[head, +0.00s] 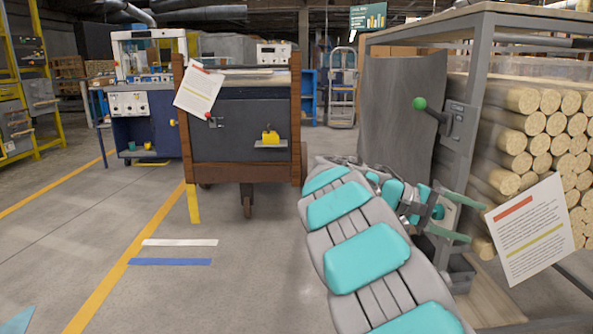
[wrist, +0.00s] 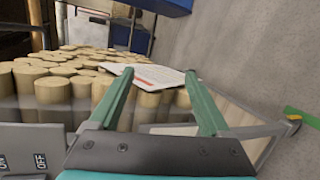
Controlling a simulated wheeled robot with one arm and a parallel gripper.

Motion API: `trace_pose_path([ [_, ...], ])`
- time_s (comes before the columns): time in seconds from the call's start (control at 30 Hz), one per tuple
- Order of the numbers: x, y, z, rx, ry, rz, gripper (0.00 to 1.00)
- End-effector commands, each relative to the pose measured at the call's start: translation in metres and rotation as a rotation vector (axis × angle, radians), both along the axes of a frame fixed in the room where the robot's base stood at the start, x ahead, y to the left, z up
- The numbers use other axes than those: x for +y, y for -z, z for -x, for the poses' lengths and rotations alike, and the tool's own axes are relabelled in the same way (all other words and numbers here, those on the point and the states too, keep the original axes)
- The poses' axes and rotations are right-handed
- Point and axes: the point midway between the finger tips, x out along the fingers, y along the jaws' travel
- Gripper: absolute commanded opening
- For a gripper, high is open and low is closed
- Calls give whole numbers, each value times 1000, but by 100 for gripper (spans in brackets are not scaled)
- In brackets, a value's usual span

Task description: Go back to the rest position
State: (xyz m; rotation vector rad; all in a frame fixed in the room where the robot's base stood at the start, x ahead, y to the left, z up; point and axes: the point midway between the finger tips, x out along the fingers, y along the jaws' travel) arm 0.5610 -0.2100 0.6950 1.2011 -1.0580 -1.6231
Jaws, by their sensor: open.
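My gripper (head: 462,218) is at the right of the head view, at the end of my grey and teal arm stretched forward. Its two green fingers are apart with nothing between them. In the wrist view my gripper (wrist: 158,98) is also open. A white paper sheet (head: 528,230) with red and yellow lines hangs on the rack front, right of my gripper. The sheet (wrist: 155,77) shows beyond the fingertips in the wrist view. I cannot tell the exact gap between fingers and sheet.
A rack of stacked round logs (head: 538,130) stands close at the right, with a green-knobbed lever (head: 420,104) on its post. A wheeled wooden cart (head: 240,172) with another sheet (head: 199,90) stands ahead. The floor at left is clear, with yellow lines (head: 120,265).

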Motion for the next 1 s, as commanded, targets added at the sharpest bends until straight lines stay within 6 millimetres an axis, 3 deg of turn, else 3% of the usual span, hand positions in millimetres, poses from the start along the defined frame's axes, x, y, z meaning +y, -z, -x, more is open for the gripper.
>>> trace_pose_path([
  [0.1,-7,-8,47,-13,42,-106,81],
  [0.27,-5,4,107,-28,90,-274,81],
  [0.47,18,26,177,-64,122,-501,81],
  [0.67,62,54,238,-98,130,-743,81],
  [1.0,166,94,332,-121,110,-1129,81],
])
